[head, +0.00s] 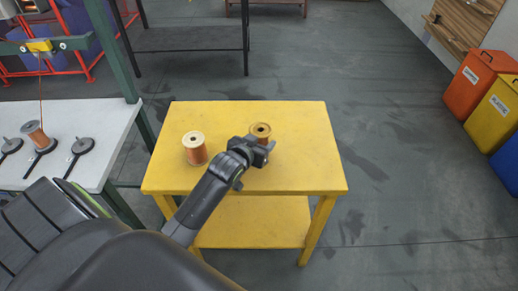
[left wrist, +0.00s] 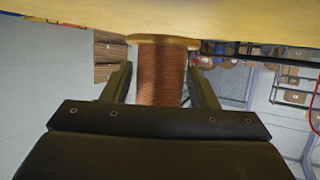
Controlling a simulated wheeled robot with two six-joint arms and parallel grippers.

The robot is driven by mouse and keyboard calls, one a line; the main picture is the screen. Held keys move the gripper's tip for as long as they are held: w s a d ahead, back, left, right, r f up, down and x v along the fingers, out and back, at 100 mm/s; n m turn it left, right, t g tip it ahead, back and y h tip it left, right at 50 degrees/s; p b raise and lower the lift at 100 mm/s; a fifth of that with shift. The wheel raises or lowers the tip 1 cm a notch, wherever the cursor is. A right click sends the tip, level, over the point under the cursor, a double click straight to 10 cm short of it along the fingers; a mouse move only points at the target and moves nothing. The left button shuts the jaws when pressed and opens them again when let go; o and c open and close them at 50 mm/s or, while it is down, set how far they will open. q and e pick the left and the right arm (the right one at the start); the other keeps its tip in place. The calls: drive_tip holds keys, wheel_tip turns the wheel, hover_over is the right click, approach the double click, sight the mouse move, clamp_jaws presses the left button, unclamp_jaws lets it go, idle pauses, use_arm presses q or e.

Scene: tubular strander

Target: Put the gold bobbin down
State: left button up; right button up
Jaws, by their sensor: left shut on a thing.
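The gold bobbin (head: 261,129), a spool of copper-coloured wire with a gold flange, is upright at the far middle of the yellow table (head: 300,165). My left gripper (head: 262,142) is shut on it from the near side. In the left wrist view the wound bobbin (left wrist: 160,75) stands between the two fingers of the left gripper (left wrist: 160,85). Its flange is close against the yellow surface at the picture's top; I cannot tell whether they touch. A second bobbin (head: 194,148) with a cream flange stands upright to the left. My right gripper is not in view.
A white bench (head: 100,120) at left carries dark round holders (head: 82,147) and another copper bobbin (head: 36,136). The yellow table's right side is clear. Orange, yellow and blue bins (head: 495,115) stand far right.

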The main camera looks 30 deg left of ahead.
use_arm(q)
drive_tip(key=shift+f, duration=1.8)
drive_tip(key=o, duration=1.1)
drive_tip(key=shift+f, duration=0.1)
drive_tip(key=shift+s, duration=0.1)
drive_tip(key=v, duration=1.2)
